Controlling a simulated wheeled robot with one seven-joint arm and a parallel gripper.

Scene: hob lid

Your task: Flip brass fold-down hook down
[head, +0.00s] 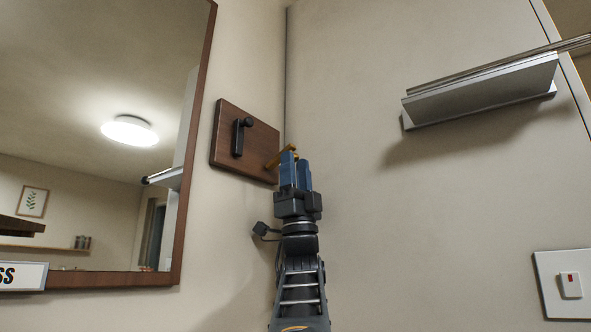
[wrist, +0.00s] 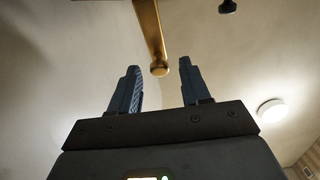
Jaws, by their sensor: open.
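The brass fold-down hook (head: 274,161) is on the right part of a dark wooden board (head: 223,155), and it sticks out from the board. In the wrist view the brass hook (wrist: 149,28) runs down from the top edge to a round knob. The knob lies between the two fingertips of my gripper (wrist: 159,64), with a gap on either side. In the head view my gripper (head: 296,158) has its blue fingers up beside the hook and hides part of it. It is open and holds nothing.
A black hook (head: 239,137) is on the same board, left of the brass one. A framed mirror (head: 196,120) is at the left. A metal door closer (head: 480,92) is at the upper right. A switch plate (head: 567,284) is at the lower right.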

